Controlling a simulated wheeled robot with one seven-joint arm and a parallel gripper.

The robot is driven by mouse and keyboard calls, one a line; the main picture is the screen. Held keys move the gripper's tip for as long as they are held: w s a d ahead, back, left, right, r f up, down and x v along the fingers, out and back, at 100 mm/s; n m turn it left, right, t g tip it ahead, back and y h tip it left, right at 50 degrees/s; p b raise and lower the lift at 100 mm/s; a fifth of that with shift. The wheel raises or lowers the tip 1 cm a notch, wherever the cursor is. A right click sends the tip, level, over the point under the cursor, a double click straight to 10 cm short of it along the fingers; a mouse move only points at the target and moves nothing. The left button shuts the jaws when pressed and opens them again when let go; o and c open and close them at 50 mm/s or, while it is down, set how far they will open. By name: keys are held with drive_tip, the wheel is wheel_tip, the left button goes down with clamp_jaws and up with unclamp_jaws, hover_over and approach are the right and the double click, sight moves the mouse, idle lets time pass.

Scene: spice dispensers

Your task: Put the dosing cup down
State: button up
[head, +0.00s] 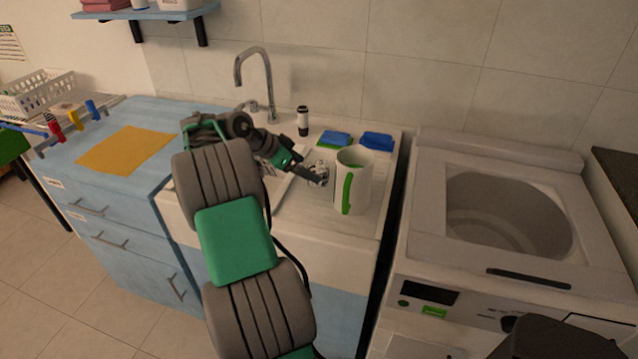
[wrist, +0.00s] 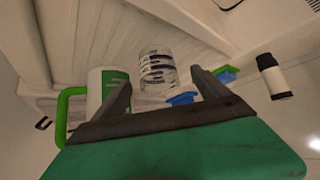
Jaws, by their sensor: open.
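The dosing cup (wrist: 157,66) is a small clear cup with dark markings. In the wrist view it stands just beyond and between my open fingers. It also shows, small and partly hidden, by my fingertips in the head view (head: 320,171). My gripper (wrist: 161,82) is open, its two fingers spread apart with the cup in line with the gap. In the head view my gripper (head: 312,172) is low over the sink's ribbed drainboard (head: 366,226), left of the white jug. Whether a finger touches the cup I cannot tell.
A white jug (head: 361,184) with a green handle stands close right of my gripper. Sponges (head: 377,141) and a dark-and-white bottle (head: 303,121) are behind. The tap (head: 268,85) rises at the back left. A washing machine (head: 420,222) stands right.

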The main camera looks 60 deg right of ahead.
sight(324, 174)
drive_tip(key=x, duration=0.5)
drive_tip(key=p+x, duration=0.1)
drive_tip(key=x, duration=0.2)
drive_tip(key=shift+s+d+r, duration=0.2)
drive_tip(key=shift+s+r, duration=0.15)
drive_tip(key=shift+s, duration=0.05)
drive_tip(key=shift+w, duration=0.1)
drive_tip(key=c, duration=1.7)
